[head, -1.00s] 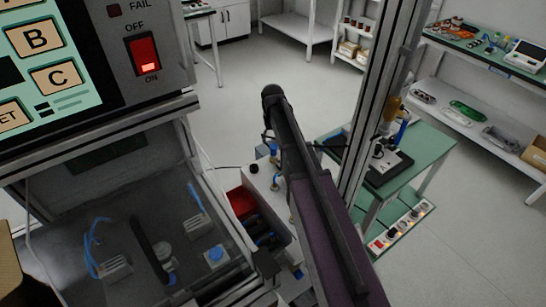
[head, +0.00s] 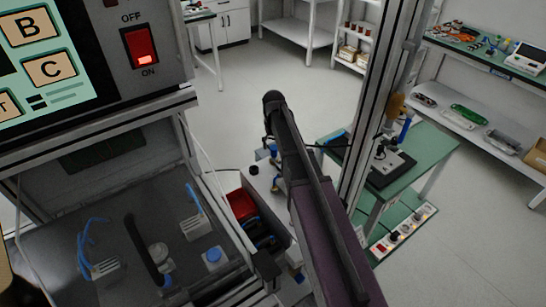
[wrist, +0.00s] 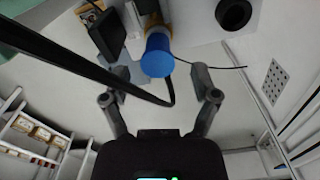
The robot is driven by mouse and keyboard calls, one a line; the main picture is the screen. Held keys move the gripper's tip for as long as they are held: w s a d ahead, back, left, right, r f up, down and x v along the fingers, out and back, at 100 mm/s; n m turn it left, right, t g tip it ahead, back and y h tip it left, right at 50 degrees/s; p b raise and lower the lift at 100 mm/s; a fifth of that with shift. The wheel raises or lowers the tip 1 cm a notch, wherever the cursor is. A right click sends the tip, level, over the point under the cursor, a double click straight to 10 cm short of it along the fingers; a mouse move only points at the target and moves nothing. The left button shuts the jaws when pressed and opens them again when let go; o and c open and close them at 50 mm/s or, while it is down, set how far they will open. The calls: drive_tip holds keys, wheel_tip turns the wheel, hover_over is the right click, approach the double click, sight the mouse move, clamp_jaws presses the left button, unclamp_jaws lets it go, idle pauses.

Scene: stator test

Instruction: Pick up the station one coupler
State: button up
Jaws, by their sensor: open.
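A coupler-like part with a round blue end (wrist: 157,57) and a brass-coloured section behind it shows at the top middle of the wrist view. I cannot confirm that it is the station one coupler. My gripper (wrist: 159,72) is open, with one finger on each side of the blue end; contact is not visible. In the head view, small blue and brass parts (head: 276,184) stand on a pale surface beside my arm. My arm hides the gripper there.
A black cable (wrist: 80,72) crosses the wrist view close to the left finger. A black ring (wrist: 234,14) lies to the right. In the head view, a red bin (head: 241,204), a metal post (head: 374,120) and a green table (head: 425,150) stand near my arm.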

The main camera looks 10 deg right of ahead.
sight(274, 147)
drive_tip(key=shift+d+f+b, duration=0.1)
drive_tip(key=shift+f+b, duration=1.35)
drive_tip(key=shift+f, duration=0.3)
clamp_jaws()
